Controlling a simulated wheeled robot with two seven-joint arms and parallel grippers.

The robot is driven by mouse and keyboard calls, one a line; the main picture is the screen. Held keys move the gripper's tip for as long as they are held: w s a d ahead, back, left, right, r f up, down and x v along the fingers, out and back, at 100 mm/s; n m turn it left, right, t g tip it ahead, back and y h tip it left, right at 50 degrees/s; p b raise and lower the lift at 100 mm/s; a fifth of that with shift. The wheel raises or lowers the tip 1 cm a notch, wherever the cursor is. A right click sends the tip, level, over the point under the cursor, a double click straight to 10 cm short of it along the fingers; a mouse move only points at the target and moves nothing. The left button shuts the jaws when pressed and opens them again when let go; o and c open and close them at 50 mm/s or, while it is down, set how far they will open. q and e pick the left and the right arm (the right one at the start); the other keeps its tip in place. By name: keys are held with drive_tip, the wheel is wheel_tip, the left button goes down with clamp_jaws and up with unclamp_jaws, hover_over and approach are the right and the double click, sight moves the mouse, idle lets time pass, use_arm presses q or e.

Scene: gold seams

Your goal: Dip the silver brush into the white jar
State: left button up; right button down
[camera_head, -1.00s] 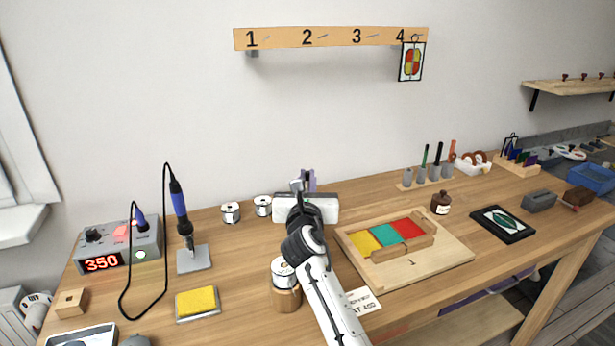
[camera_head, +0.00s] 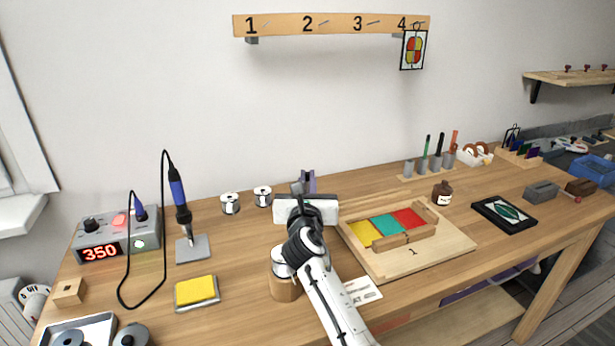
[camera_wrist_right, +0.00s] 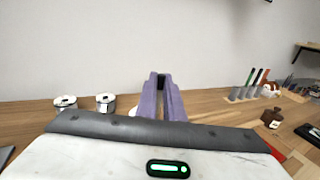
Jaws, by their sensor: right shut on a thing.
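My right gripper (camera_head: 308,180) is over the back middle of the bench, its purple fingers seen from behind. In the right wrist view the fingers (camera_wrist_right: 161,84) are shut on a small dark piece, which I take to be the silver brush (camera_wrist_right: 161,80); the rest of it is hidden. A pale rounded thing (camera_wrist_right: 133,112) shows just left of the fingers and is partly covered by them; it may be the white jar, but I cannot tell. Whether the brush touches it is hidden. My left gripper is out of view.
A wooden panel tray (camera_head: 440,256) with coloured pieces lies to the right. A tool rack (camera_head: 422,170) and a brown bottle (camera_head: 441,194) stand beyond it. A soldering station (camera_head: 105,240) is at the left.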

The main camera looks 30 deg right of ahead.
drive_tip(key=shift+p, duration=0.35)
idle(0.5)
drive_tip(key=shift+f+b, duration=0.4)
drive_tip(key=shift+f, duration=0.2)
idle(1.0)
drive_tip(key=shift+f, duration=0.1)
idle(1.5)
wheel_tip(320, 180, up, 3)
drive_tip(key=p, duration=0.3)
drive_tip(key=shift+f, duration=0.2)
drive_tip(key=shift+r, duration=1.8)
drive_tip(key=shift+f, duration=0.1)
